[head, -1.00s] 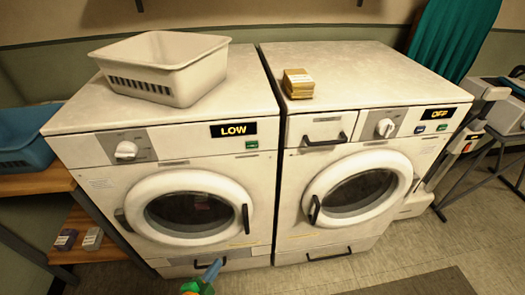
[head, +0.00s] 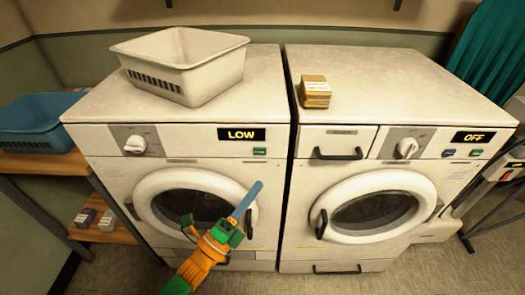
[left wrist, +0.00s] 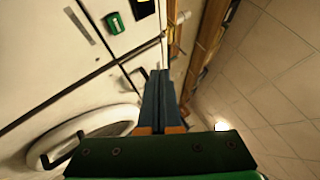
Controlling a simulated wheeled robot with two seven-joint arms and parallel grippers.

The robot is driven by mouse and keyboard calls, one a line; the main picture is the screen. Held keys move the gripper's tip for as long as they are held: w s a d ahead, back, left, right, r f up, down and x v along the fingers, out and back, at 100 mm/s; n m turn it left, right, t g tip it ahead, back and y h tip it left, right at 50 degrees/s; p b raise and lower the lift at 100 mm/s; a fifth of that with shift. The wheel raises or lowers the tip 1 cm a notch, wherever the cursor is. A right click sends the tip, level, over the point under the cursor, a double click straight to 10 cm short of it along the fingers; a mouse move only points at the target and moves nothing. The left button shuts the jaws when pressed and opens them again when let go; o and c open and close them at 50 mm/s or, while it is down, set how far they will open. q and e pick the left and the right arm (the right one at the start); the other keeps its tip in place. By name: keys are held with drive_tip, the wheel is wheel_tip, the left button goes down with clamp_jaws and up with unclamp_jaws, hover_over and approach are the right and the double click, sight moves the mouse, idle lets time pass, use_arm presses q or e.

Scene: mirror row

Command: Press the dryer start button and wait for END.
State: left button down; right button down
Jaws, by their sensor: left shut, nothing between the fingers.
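The left white machine (head: 180,158) has a dial, a display (head: 242,134) reading LOW and one green button (head: 260,152) below it. I take it as the dryer, since the right machine has the drawer. The green button also shows at the upper left in the left wrist view (left wrist: 114,23). My left gripper (head: 257,186) is shut and empty, its blue fingers pointing up in front of the door's right side, below the button and apart from it. Its shut fingers also show in the left wrist view (left wrist: 158,75). My right gripper is not in view.
The right machine (head: 345,260) reads OFF and has a drawer (head: 335,138) and two buttons. A white basket (head: 182,62) and a yellowish box (head: 315,92) stand on top. A blue basket (head: 35,122) sits on the left shelf. Door handles protrude from both fronts.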

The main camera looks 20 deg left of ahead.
use_arm(q)
drive_tip(key=shift+w, duration=0.1)
drive_tip(key=b, duration=0.5)
approach(260, 152)
drive_tip(key=w+d+r, duration=0.3)
drive_tip(key=w+d, duration=0.1)
drive_tip(key=shift+a+r, duration=0.2)
drive_tip(key=shift+r, duration=0.1)
idle(1.2)
drive_tip(key=shift+w+a+b, duration=0.1)
drive_tip(key=shift+w+b, duration=0.3)
drive_tip(key=shift+b, duration=0.05)
